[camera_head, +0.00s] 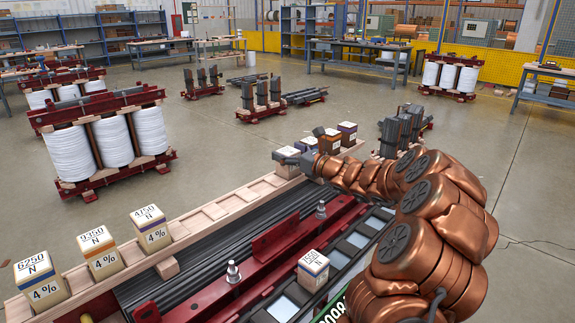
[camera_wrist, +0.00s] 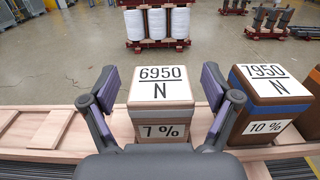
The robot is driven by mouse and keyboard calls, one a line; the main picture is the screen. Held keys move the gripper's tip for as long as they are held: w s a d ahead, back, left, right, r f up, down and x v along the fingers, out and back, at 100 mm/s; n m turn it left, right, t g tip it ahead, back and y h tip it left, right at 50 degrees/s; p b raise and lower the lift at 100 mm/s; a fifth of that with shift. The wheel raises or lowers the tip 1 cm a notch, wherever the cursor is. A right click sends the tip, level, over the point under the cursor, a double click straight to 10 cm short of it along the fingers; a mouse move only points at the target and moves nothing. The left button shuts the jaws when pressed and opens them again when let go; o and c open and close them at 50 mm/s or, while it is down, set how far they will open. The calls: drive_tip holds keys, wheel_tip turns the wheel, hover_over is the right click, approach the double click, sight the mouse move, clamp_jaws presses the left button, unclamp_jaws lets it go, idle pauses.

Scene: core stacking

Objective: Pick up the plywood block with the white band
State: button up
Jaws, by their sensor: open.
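A light wooden block marked 6950 N and 7 % (camera_wrist: 162,117) stands upright on the wooden rail in the wrist view. A pale band seems to run below its top, but its colour is hard to tell. In the head view this block (camera_head: 287,167) is partly covered by my gripper (camera_head: 296,156). In the wrist view my gripper (camera_wrist: 160,88) is open and empty, one finger on each side of the block. The fingers look apart from its sides; their height against it is unclear.
A brown block with a blue band, marked 7950 N (camera_wrist: 262,104), stands close to my right finger. More blocks, including a purple-banded one (camera_head: 347,134), stand further along. Empty rail slots (camera_head: 213,211) lie to the left. A 4750 N block (camera_head: 151,230) stands nearer.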

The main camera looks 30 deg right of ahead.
drive_tip(key=c, duration=1.3)
drive_tip(key=shift+c, duration=0.5)
drive_tip(key=shift+r, duration=0.1)
